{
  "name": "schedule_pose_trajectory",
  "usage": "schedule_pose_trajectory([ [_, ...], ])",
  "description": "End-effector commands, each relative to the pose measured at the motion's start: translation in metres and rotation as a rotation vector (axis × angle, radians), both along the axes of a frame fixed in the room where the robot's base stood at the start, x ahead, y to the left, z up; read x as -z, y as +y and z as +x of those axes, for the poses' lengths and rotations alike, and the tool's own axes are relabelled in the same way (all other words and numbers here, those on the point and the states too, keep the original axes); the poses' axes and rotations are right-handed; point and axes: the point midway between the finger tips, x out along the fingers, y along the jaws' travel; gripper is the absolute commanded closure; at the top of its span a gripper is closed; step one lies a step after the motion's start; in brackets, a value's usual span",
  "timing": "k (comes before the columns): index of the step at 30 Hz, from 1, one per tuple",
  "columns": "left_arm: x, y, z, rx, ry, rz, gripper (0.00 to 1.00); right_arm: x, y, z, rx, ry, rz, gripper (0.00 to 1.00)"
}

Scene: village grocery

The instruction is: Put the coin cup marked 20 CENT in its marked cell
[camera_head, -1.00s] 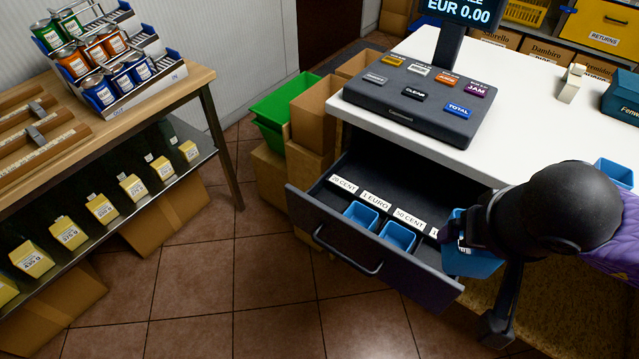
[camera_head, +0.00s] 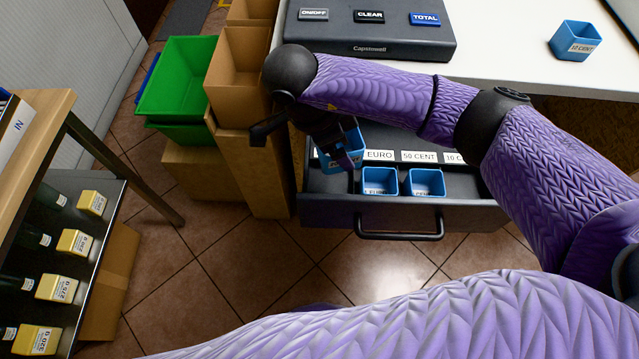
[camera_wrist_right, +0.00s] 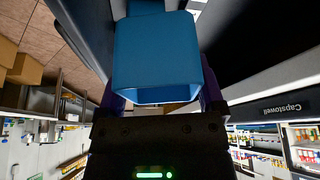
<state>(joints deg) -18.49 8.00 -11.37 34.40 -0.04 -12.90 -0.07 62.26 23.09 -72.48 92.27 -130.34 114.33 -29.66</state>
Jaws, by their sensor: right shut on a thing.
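My right gripper (camera_head: 342,150) is shut on a blue coin cup (camera_head: 345,153), whose marking I cannot read. It holds the cup over the left end of the open drawer (camera_head: 420,212), roughly upright and apparently above the drawer floor. The cup also fills the upper middle of the right wrist view (camera_wrist_right: 155,58). The leftmost cell label is mostly hidden behind the cup and gripper. Two blue cups, one at the EURO label (camera_head: 380,181) and one at the 50 CENT label (camera_head: 426,183), stand in the drawer. My left gripper is not in view.
A blue cup marked 10 CENT (camera_head: 574,42) stands on the white counter (camera_head: 505,50). The register keypad (camera_head: 370,35) is above the drawer. Cardboard boxes (camera_head: 240,75) and green crates (camera_head: 180,80) stand close to the drawer's left side.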

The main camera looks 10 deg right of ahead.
Motion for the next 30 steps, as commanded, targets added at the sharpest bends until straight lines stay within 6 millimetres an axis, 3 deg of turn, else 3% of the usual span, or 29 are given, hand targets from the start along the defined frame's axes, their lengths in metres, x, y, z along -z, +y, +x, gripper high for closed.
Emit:
schedule_pose_trajectory([
  [6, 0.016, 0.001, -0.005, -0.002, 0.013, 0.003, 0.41, 0.035, 0.008, -0.004, 0.276, 0.002, 0.001, 0.78],
  [10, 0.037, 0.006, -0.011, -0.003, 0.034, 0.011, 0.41, 0.073, 0.008, -0.005, 0.292, 0.006, 0.001, 0.78],
  [19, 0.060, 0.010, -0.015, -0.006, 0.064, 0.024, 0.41, 0.119, 0.008, -0.005, 0.289, 0.002, 0.001, 0.78],
  [29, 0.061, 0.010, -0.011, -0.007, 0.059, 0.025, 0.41, 0.123, 0.008, -0.004, 0.286, -0.004, 0.001, 0.78],
  [30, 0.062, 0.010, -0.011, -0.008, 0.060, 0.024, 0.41, 0.124, 0.008, -0.004, 0.286, -0.004, 0.002, 0.11],
])
